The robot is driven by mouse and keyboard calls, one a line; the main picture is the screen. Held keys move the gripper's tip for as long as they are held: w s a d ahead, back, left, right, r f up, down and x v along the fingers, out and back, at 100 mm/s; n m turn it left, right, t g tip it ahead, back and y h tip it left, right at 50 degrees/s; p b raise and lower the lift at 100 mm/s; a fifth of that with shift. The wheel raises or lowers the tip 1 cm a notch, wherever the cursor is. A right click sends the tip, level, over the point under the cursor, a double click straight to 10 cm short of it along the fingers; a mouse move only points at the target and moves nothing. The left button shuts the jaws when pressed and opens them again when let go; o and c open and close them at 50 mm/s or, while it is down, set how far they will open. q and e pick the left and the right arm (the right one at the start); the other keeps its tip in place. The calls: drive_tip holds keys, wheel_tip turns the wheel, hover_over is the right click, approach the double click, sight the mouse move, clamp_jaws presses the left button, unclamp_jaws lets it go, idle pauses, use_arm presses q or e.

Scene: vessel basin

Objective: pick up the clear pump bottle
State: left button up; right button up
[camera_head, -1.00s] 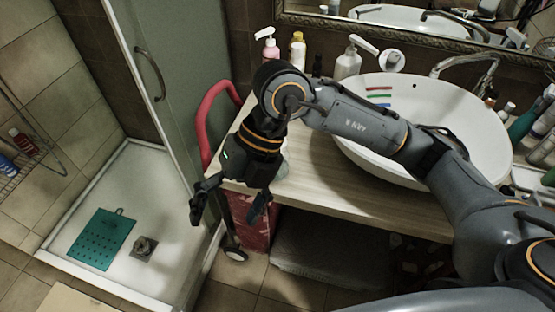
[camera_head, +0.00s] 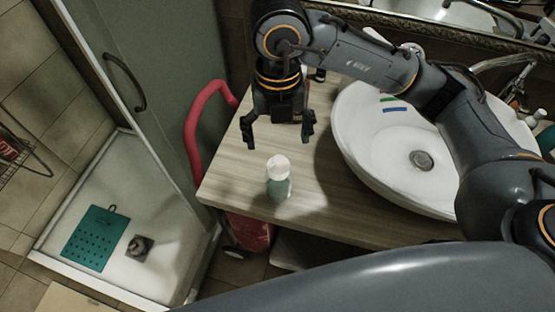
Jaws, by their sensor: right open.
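The white-pump clear bottle seen earlier at the back of the counter is not visible now; my right arm covers much of that area. My left gripper is not in view.
A red curved rail (camera_head: 192,130) and the shower glass are on the left. A small dark item (camera_head: 320,74) stands behind the gripper. The counter left of the bottle is clear.

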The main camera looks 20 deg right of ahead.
sight(279, 169)
drive_tip(key=f, duration=0.7)
drive_tip(key=shift+s+a+f+p, duration=0.1)
drive_tip(key=shift+s+f+p, duration=0.2)
drive_tip(key=shift+p, duration=0.05)
drive_tip(key=shift+w+f, duration=0.1)
drive_tip(key=shift+f, duration=0.4)
drive_tip(key=shift+s+f+p, duration=0.2)
drive_tip(key=shift+f+p, duration=0.65)
drive_tip(key=shift+f, duration=0.2)
wheel_tip(279, 169, down, 2)
drive_tip(key=shift+f, duration=0.4)
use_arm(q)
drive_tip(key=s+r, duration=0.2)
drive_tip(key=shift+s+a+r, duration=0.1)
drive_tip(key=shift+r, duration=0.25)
use_arm(e)
drive_tip(key=c, duration=1.3)
